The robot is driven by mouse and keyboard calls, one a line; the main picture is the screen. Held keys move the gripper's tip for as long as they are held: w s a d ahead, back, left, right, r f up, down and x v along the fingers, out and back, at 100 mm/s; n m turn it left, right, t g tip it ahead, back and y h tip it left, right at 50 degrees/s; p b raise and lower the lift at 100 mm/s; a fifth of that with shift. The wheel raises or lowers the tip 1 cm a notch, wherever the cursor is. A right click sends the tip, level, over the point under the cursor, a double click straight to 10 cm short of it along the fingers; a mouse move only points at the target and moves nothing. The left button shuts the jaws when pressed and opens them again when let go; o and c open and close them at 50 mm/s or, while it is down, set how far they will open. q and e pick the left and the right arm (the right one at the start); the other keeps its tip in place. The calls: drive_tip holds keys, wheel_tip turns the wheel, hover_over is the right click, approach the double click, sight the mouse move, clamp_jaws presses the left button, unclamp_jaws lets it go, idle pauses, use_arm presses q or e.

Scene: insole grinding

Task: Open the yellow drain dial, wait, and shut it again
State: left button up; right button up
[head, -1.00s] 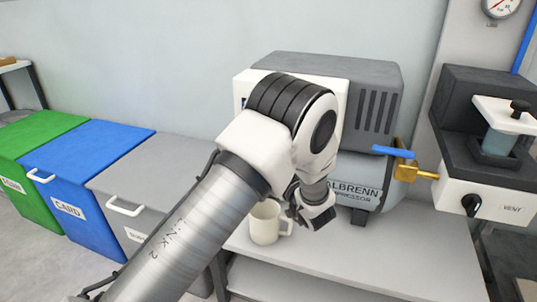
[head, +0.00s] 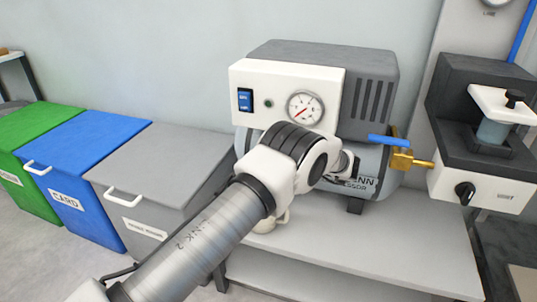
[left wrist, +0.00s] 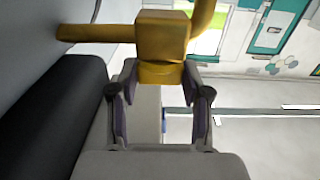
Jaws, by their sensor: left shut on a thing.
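In the left wrist view, the yellow drain dial (left wrist: 160,72) sits under a yellow block-shaped fitting with a pipe running left and a curved pipe rising. My left gripper (left wrist: 160,84) is shut on the dial, one fingertip on each side. In the head view, my left arm reaches across the front of the compressor (head: 366,95) and hides the drain dial and the gripper. The dial's turn position cannot be read. My right gripper is in neither view.
A pale mug (head: 268,224) stands on the bench (head: 400,235), mostly behind my arm. A brass valve with a blue lever (head: 390,141) and the vent box (head: 480,190) are to the right. Green, blue and grey bins (head: 165,175) stand at the left.

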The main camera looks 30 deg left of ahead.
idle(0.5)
use_arm(q)
drive_tip(key=o, duration=1.2)
drive_tip(key=shift+c, duration=0.2)
